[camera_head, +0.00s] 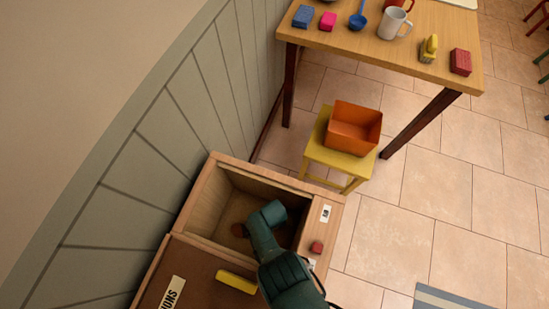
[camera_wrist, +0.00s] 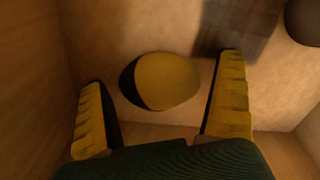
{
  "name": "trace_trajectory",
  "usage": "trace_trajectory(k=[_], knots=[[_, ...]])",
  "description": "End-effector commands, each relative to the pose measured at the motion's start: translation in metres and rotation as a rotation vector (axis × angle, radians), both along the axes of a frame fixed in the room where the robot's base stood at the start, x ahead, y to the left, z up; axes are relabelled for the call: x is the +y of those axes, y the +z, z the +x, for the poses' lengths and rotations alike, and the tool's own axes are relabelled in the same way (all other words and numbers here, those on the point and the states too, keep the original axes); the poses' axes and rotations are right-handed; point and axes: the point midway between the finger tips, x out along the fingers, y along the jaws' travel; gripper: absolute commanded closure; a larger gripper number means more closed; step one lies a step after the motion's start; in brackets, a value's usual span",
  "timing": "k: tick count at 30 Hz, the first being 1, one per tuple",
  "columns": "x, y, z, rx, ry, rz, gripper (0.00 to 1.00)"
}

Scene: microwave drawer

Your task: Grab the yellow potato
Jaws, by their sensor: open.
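The yellow potato (camera_wrist: 168,80) lies on the drawer floor in the wrist view, with a dark shadow on its left side. My gripper (camera_wrist: 163,72) is open, with one yellow finger on each side of the potato in the picture. There is a visible gap to both fingers. How far the fingertips are above the floor is hard to tell. In the head view my arm reaches down into the open wooden drawer (camera_head: 206,206), and the fingers and the yellow potato are hidden there.
Wooden drawer walls (camera_wrist: 30,75) stand close on the left. A dark round object (camera_wrist: 304,20) is at the upper right. In the head view a brown round thing (camera_head: 238,230) lies in the drawer. A yellow stool (camera_head: 345,167) with an orange box (camera_head: 352,128) stands beyond.

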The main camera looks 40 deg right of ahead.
Motion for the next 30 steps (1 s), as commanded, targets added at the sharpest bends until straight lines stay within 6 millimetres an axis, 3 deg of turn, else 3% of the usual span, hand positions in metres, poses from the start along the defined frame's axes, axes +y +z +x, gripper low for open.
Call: trace_trajectory(k=[7,18,26,30], knots=[[0.000,-0.002,0.001,-0.002,0.000,0.000,0.02],[0.000,-0.002,0.001,-0.001,0.000,0.000,0.70],[0.000,0.001,0.001,-0.001,0.000,0.000,0.70],[0.000,0.017,0.001,-0.002,0.000,0.000,0.70]])
